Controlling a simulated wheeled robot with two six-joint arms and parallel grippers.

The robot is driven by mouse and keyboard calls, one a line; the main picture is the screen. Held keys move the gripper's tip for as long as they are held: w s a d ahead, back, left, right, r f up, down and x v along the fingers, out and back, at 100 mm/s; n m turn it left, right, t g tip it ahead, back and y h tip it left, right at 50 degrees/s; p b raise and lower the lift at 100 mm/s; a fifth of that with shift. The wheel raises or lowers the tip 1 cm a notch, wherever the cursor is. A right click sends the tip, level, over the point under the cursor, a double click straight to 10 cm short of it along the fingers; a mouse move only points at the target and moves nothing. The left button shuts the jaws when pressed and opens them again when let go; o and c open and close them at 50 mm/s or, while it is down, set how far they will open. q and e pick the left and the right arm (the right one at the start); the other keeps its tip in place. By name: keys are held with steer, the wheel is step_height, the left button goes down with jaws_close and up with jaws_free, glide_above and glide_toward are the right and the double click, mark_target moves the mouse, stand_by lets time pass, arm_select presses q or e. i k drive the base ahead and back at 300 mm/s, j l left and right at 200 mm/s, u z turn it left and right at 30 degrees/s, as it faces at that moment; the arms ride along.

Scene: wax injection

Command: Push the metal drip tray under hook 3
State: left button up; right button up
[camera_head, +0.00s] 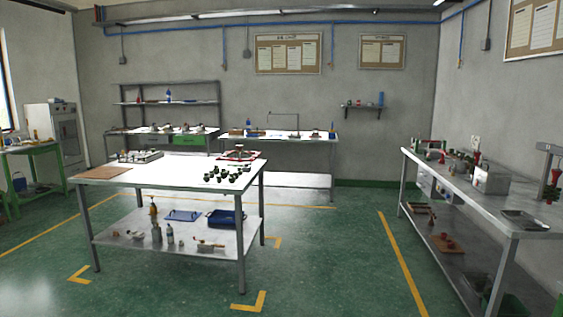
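A shallow grey metal tray (525,220), which looks like the drip tray, lies flat on the right workbench (462,187) near its front corner. A grey stand (549,149) with an overhanging arm rises behind the tray at the right picture edge. A red and dark green piece sits under that arm. The stand is cut off by the edge, and I cannot make out any numbered hook on it. A thin dark frame (283,115) stands on the back table; it is too small to tell whether it bears hooks. Neither of my grippers is in view.
A metal table (165,172) with several small dark green pieces stands left of centre. A boxy metal device (492,179) sits on the right bench behind the tray. Open green floor (330,255) lies between the centre table and the right bench.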

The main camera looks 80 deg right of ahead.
mark_target(523, 220)
steer(key=l+z, duration=0.55)
steer(key=z, duration=0.25)
steer(key=l+z, duration=0.4)
steer(key=i+l+z, duration=0.1)
steer(key=z, duration=0.3)
steer(key=i+l+z, duration=0.2)
steer(key=l+z, duration=0.2)
steer(key=i+l+z, duration=0.2)
steer(key=z, duration=0.2)
steer(key=i+l+z, duration=0.2)
steer(key=z, duration=0.25)
steer(key=i+z, duration=0.9)
steer(key=i+j+z, duration=0.3)
steer(key=i+z, duration=0.15)
steer(key=i+j+z, duration=0.35)
steer(key=z, duration=0.15)
steer(key=i+j+z, duration=0.3)
steer(key=j+z, duration=0.25)
steer(key=i+j+z, duration=0.3)
steer(key=j+z, duration=0.55)
steer(key=j, duration=0.25)
